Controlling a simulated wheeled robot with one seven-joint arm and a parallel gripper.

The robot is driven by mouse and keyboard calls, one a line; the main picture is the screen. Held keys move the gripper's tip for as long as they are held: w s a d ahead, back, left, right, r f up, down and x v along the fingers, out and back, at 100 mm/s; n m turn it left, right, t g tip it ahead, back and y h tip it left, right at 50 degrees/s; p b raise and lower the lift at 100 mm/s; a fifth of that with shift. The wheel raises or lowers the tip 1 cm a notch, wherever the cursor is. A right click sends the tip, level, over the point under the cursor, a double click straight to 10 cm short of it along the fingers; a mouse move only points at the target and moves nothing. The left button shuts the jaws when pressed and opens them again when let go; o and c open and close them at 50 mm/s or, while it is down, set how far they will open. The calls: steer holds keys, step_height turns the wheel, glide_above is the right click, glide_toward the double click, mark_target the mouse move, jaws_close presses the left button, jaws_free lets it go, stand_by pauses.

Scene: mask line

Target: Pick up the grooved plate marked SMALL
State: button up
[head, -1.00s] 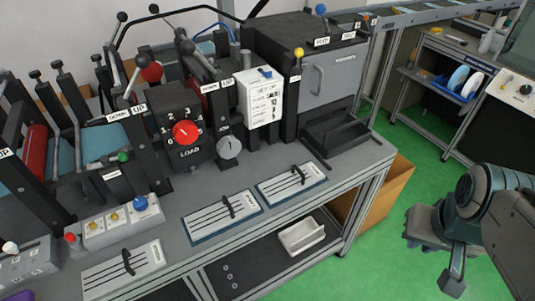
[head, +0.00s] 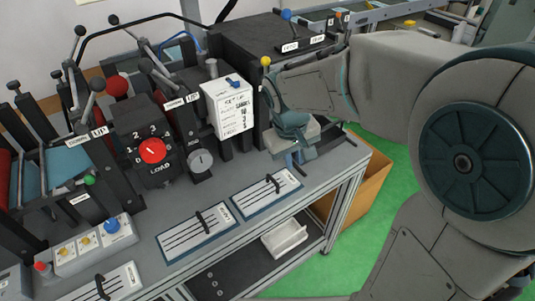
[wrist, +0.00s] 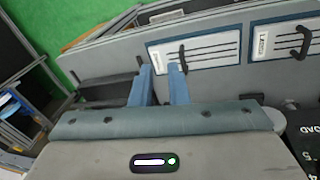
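Three pale grooved plates with black handles lie along the front of the bench: a right one (head: 262,197), a middle one (head: 190,238) and a left one (head: 122,282) cut by the picture's lower edge. The wrist view shows the right plate (wrist: 215,50) and the middle plate (wrist: 282,44). My gripper (head: 294,160) hangs over the bench's right end, beyond the right plate. In the wrist view its blue fingers (wrist: 161,68) are apart with nothing seen held between them.
A black tray (wrist: 100,88) lies on the bench beside my fingers. The bench's back holds levers, a red load dial (head: 152,150) and a white set-up box (head: 228,108). A white bin (head: 285,238) sits on the lower shelf. Green floor lies to the right.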

steer(key=n, duration=0.2)
glide_above(272, 178)
steer(key=s+a, duration=0.2)
step_height(272, 178, down, 3)
steer(key=f, duration=0.3)
steer(key=d+f+p, duration=0.1)
steer(key=f, duration=0.1)
steer(key=w+f, duration=0.1)
steer(key=f, duration=0.2)
steer(key=shift+d+f+p, duration=0.2)
steer(key=shift+f+p, duration=0.1)
steer(key=shift+w+d+f+p, duration=0.15)
steer(key=shift+f+p, duration=0.1)
steer(key=shift+f, duration=0.6)
steer(key=shift+w+d+f+p, duration=0.1)
steer(key=shift+w+f+p, duration=0.1)
steer(key=shift+f, duration=0.6)
steer(key=shift+w+d+f+p, duration=0.15)
steer(key=shift+f+p, duration=0.1)
steer(key=shift+f, duration=0.6)
steer(key=shift+a, duration=0.1)
jaws_close()
steer(key=shift+r, duration=0.1)
